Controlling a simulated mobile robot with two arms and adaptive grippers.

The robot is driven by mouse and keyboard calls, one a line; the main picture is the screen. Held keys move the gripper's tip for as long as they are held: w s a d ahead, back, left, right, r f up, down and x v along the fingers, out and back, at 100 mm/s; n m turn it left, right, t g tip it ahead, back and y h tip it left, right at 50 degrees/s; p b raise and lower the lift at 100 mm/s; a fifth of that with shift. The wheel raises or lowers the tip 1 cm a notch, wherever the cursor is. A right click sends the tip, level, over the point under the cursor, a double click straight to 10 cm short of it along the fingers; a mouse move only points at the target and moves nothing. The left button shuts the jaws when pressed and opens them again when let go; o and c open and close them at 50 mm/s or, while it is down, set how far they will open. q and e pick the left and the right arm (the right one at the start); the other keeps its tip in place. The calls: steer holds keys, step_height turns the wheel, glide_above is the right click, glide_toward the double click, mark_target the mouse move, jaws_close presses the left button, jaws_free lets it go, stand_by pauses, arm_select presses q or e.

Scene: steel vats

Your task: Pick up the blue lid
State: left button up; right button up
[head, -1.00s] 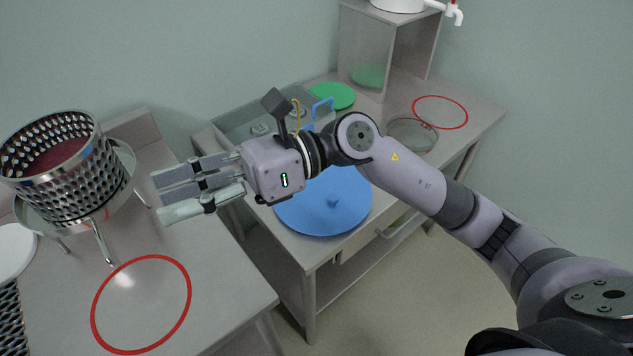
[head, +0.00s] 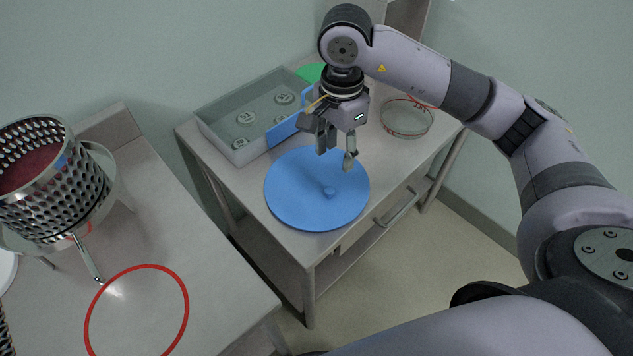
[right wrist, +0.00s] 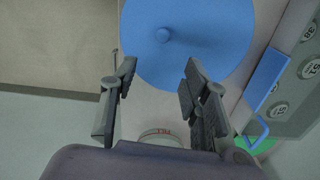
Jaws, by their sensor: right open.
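My right gripper (head: 337,160) points down above the lid's far right part, open and empty. The gripper looks apart from the knob. My left gripper is not in view.
A clear tray (head: 230,125) with several round weights and a blue handle stands behind the lid. A round glass dish (head: 407,120) stands to the right, and a green disc (head: 311,73) lies behind. A perforated steel basket (head: 50,185) stands on the left table (head: 215,270).

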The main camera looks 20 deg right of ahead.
glide_above(330, 189)
steer(key=f, duration=0.4)
steer(key=d+f, duration=0.1)
steer(key=f, duration=0.1)
steer(key=shift+f+p, duration=0.25)
steer(key=shift+p, duration=0.15)
steer(key=f, duration=0.2)
steer(key=a+f+p, duration=0.1)
steer(key=f, duration=0.1)
steer(key=shift+s+f, duration=0.1)
steer(key=shift+f, duration=0.6)
steer(key=shift+c, duration=0.3)
jaws_close()
